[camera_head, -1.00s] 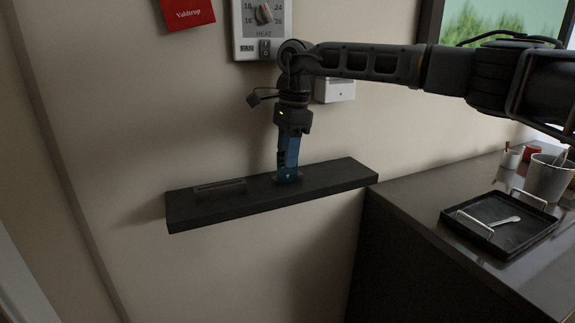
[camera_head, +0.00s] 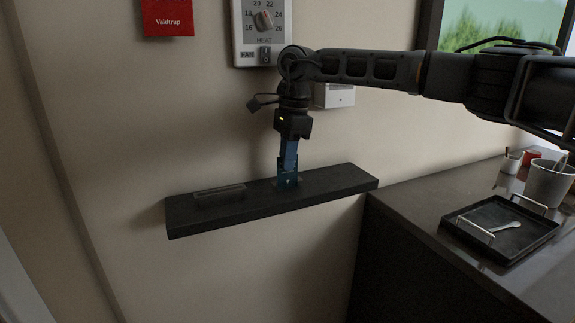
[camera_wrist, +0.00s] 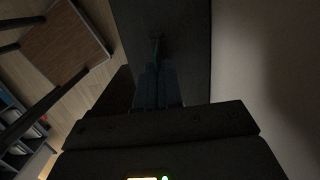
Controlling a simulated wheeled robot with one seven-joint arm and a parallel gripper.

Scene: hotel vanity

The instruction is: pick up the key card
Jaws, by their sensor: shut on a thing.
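My gripper (camera_head: 288,184) points straight down onto the dark wall shelf (camera_head: 240,207), its blue fingers close together and the tips at the shelf top. The wrist view also shows the fingers (camera_wrist: 157,68) nearly together. A thin, dim piece (camera_wrist: 156,46) shows at the tips there; I take it for the key card, held on edge between them. Its face and print cannot be made out, and the fingers hide most of it. I cannot tell whether it still touches the shelf.
A dark slotted holder (camera_head: 220,194) lies on the shelf, left of my gripper. A thermostat (camera_head: 263,30) and a white box (camera_head: 336,95) are on the wall above. Right is a counter (camera_head: 420,215) with a black tray (camera_head: 470,240) and a cup (camera_head: 548,183).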

